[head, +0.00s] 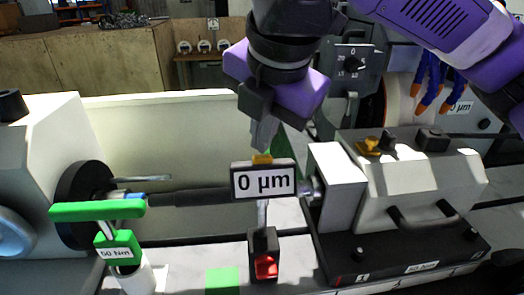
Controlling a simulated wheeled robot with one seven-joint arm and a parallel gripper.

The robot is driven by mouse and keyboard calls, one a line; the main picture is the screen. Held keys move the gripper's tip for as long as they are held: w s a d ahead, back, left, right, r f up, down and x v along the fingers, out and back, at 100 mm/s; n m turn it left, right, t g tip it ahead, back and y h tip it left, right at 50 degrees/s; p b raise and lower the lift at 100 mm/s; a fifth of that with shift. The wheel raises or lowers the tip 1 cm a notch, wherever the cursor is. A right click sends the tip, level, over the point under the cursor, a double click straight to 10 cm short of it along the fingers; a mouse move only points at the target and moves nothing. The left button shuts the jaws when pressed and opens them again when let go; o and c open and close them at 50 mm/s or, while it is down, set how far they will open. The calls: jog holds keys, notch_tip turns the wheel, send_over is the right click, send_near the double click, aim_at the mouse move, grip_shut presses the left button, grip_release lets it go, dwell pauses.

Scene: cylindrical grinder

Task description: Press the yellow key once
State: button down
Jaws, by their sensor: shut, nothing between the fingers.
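A yellow key (262,159) sits on top of a small dark-framed display (263,181) that reads "0 µm". The display stands on a thin post above a dark block with a red part. My gripper (263,140) is shut and empty and points down, its fingertips just above the yellow key. I cannot tell whether the tips touch it. Another yellow piece (368,146) lies on top of the pale tailstock housing at the right, apart from my gripper.
A dark workpiece (190,197) runs horizontally behind the display. A green-handled tool (97,211) marked "50 Nm" stands at the left. Blue and orange hoses (430,82) hang at the upper right. A green square (222,281) lies at the front.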

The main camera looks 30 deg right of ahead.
jog(key=shift+w+d+r+p, duration=0.1)
jog(key=shift+w+r+p, duration=0.05)
jog(key=shift+r+p, duration=0.3)
jog(key=shift+w+d+r+p, duration=0.1)
jog(key=shift+w+r+p, duration=0.05)
jog(key=shift+r+p, duration=0.3)
jog(key=r+p, duration=0.1)
jog(key=w+r+p, duration=0.1)
jog(key=r+p, duration=0.2)
jog(key=shift+w+d+r, duration=0.25)
jog(key=shift+w+d, duration=0.05)
jog(key=shift+w, duration=0.05)
jog(key=shift+s, duration=0.1)
dwell(0.8)
